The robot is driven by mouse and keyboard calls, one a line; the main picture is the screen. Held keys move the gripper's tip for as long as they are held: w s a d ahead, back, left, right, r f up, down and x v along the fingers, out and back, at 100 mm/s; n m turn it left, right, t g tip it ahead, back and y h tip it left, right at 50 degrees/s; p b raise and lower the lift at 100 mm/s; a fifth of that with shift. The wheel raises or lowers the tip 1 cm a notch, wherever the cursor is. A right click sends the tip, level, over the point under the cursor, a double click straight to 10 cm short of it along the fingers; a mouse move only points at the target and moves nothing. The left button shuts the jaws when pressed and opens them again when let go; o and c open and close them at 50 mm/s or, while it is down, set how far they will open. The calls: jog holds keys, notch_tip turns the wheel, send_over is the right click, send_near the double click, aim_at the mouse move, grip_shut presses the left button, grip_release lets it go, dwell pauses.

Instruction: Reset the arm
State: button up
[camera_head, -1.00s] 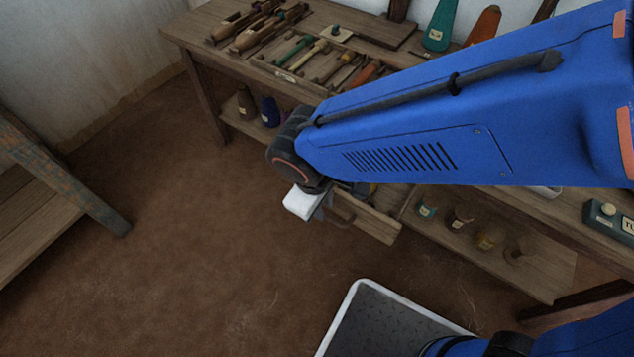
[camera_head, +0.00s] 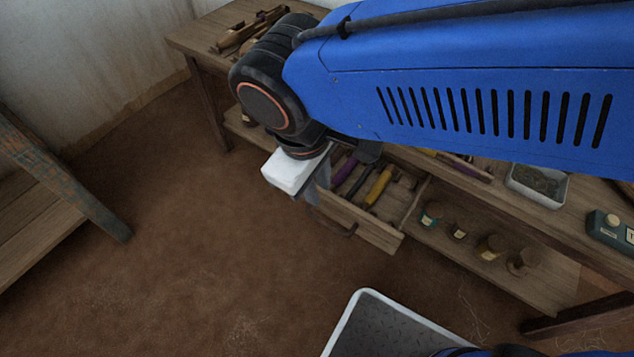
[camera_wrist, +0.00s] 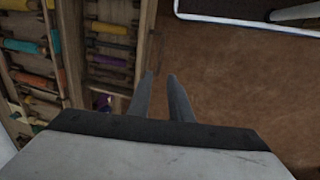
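My gripper (camera_head: 318,190) points down in front of the workbench, in the head view beside the open drawer (camera_head: 372,232). The wrist view shows the two grey fingers (camera_wrist: 161,76) a little apart, with nothing between them and brown floor beyond. The drawer holds spools, among them a purple one (camera_head: 345,172) and a yellow one (camera_head: 378,186). In the wrist view the drawer (camera_wrist: 146,40) lies just left of the fingers. My blue arm hides much of the bench top.
The wooden bench (camera_head: 205,46) carries shuttles (camera_head: 248,30) and a small metal tray (camera_head: 537,184). A wooden frame (camera_head: 62,178) stands at far left. Bare floor (camera_head: 200,240) lies between them.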

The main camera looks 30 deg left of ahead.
dwell(0.5)
jog(key=w+d+r+m+y, duration=0.15)
jog(key=w+d+m, duration=0.25)
jog(key=w+d, duration=0.6)
jog(key=w+d+r+m+h, duration=0.15)
jog(key=w+d+m, duration=0.35)
jog(key=d, duration=0.8)
jog(key=s+d+f+m+t, duration=0.1)
jog(key=d+m, duration=0.3)
jog(key=d, duration=0.7)
jog(key=s+d+f+m+t, duration=0.1)
jog(key=d+m, duration=0.3)
jog(key=d, duration=0.8)
jog(key=shift+s+d+f+t, duration=0.25)
jog(key=shift+s+d+t, duration=0.05)
jog(key=shift+s, duration=0.5)
